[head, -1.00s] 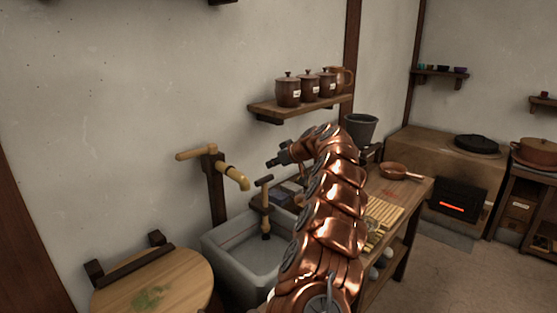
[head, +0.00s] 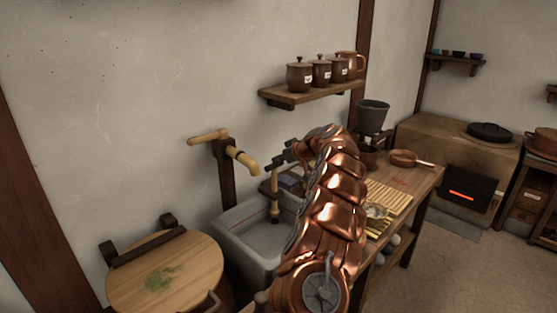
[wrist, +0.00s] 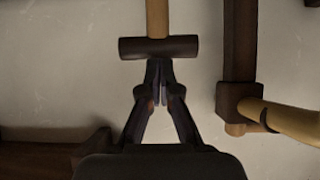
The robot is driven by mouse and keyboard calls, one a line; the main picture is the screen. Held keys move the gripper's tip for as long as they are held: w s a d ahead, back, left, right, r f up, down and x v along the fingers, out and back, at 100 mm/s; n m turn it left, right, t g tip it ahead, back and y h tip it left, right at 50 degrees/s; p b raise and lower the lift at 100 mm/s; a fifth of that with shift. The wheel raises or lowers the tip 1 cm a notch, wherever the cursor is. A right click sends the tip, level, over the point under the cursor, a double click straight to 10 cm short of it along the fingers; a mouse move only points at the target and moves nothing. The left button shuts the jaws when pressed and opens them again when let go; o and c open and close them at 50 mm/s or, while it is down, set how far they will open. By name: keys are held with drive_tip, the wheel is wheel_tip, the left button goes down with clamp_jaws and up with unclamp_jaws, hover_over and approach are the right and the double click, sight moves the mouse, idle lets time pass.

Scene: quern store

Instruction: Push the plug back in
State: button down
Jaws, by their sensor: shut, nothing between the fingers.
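The plug (head: 275,205) is a pale wooden stick with a dark crossbar on top, standing upright in the grey stone sink (head: 231,244). In the wrist view its dark crossbar (wrist: 180,47) lies across the upper middle, with the pale stick (wrist: 157,18) running on beyond it. My gripper (head: 271,168) is shut and empty. It is just above the crossbar in the head view. In the wrist view the closed fingertips (wrist: 158,65) reach the crossbar's near edge around its middle; I cannot tell whether they touch. The plug's lower end and the drain are unclear.
A wooden tap with a pale spout (head: 242,159) stands left of the plug, and its spout (wrist: 285,119) is close at right in the wrist view. A round-lidded tub (head: 195,265) stands left of the sink. A shelf with jars (head: 310,92) hangs above.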

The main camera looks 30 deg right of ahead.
sight(276, 170)
drive_tip(key=shift+f+b, duration=2.15)
drive_tip(key=shift+b, duration=0.3)
drive_tip(key=shift+s, duration=0.1)
drive_tip(key=s+d+r+b, duration=0.1)
drive_tip(key=s+d+r, duration=0.1)
drive_tip(key=s+r, duration=0.6)
drive_tip(key=shift+s+r, duration=0.35)
drive_tip(key=shift+r, duration=0.65)
